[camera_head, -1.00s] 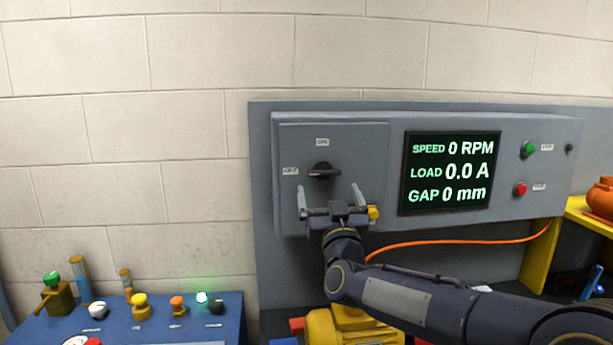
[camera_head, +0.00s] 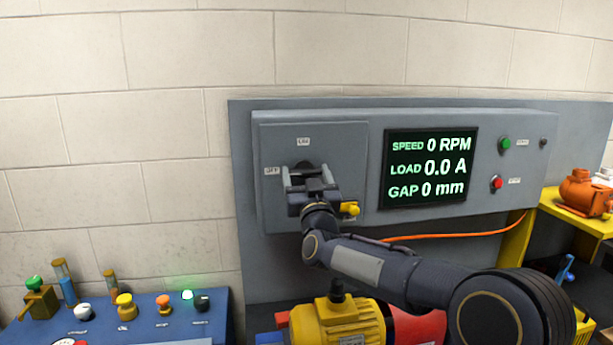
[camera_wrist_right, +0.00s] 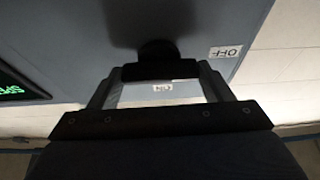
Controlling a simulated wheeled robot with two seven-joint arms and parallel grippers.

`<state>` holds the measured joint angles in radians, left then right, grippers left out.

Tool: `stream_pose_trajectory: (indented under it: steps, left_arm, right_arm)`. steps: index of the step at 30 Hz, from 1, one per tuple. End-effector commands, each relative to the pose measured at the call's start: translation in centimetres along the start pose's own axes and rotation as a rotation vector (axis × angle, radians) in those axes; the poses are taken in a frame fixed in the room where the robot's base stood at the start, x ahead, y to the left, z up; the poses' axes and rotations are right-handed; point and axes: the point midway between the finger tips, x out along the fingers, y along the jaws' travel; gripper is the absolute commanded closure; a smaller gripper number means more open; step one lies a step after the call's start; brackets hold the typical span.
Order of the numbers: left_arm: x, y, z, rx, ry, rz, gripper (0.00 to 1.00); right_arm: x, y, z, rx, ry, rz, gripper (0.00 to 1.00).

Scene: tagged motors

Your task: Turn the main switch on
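The main switch is a black rotary handle on the grey cabinet (camera_head: 345,150). An ON label (camera_head: 303,142) is above it and an OFF label (camera_head: 272,171) to its left. My right gripper (camera_head: 306,172) is at the switch and hides most of it in the head view. In the upside-down right wrist view, the black handle (camera_wrist_right: 160,71) lies level between the two fingertips, its length along the line toward the OFF label (camera_wrist_right: 226,52). The fingers appear to touch its two ends. My left gripper is not in view.
A screen (camera_head: 430,168) reads 0 RPM, 0.0 A and 0 mm. Green (camera_head: 505,143) and red (camera_head: 496,183) buttons are right of it. A yellow motor (camera_head: 345,322) stands below my right arm. A blue panel (camera_head: 200,329) with several knobs is at lower left.

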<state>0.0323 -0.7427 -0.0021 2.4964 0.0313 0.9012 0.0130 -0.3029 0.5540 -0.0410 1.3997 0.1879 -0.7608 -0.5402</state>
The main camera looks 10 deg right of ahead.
Motion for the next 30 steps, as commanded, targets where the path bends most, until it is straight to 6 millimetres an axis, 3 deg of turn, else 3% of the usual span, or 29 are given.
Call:
stream_pose_trajectory:
  steps: [1, 3, 14, 30]
  left_arm:
    - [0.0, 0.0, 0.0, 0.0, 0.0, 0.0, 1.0]
    - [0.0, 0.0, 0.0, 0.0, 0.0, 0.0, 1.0]
    - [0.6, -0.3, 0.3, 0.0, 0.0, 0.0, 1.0]
    - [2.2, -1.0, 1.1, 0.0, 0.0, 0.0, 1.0]
  right_arm:
    - [0.0, 0.0, 0.0, 0.0, 0.0, 0.0, 0.41]
    - [0.0, 0.0, 0.0, 0.0, 0.0, 0.0, 0.5]
    - [-0.1, 0.0, 0.1, 0.056, 0.001, 0.023, 0.5]
    - [0.0, -0.2, 0.0, 0.463, 0.001, 0.191, 0.5]
